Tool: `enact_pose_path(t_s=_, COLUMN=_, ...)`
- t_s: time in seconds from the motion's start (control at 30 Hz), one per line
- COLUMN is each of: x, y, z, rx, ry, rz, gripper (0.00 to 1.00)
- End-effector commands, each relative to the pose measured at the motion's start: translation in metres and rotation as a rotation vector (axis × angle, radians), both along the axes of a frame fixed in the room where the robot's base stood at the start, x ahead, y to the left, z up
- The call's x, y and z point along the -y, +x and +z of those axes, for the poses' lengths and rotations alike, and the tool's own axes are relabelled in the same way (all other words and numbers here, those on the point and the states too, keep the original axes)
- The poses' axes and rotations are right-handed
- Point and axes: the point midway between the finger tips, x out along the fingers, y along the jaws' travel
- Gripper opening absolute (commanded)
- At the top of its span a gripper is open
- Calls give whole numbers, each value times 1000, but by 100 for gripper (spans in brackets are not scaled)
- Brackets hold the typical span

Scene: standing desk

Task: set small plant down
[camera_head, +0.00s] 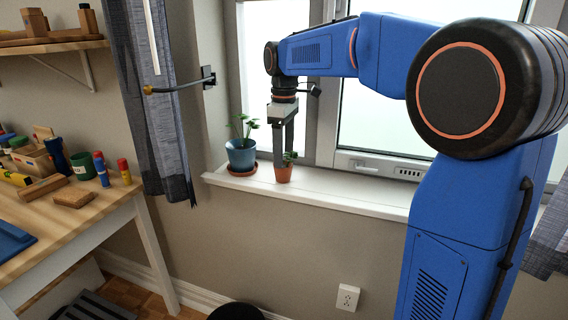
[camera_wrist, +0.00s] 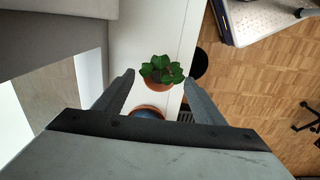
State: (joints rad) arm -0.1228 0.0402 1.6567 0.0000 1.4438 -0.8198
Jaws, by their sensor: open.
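The small plant, green leaves in a terracotta pot (camera_head: 283,174), stands upright on the white windowsill (camera_head: 335,191), near its front edge. In the wrist view the small plant (camera_wrist: 161,71) shows from above, between my fingertips, with a gap on each side. My gripper (camera_head: 284,148) points down directly over the plant, its fingertips near the leaves. It is open and empty, and its fingers (camera_wrist: 158,77) look apart from the plant. How far the fingertips are above the pot rim is hard to tell.
A larger plant in a blue pot (camera_head: 241,156) on a terracotta saucer stands close by on the left; the pot is partly visible in the wrist view (camera_wrist: 147,112). The window is behind. The sill is clear to the right. A wooden desk (camera_head: 97,212) with blocks stands left.

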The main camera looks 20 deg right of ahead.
Motion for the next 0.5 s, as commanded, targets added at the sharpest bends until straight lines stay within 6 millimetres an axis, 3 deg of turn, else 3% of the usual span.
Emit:
enact_pose_path(t_s=0.2, x=0, y=0, z=42, rx=1, ry=0, rz=0, gripper=64)
enact_pose_path(t_s=0.5, x=0, y=0, z=70, rx=0, ry=0, rz=0, gripper=64)
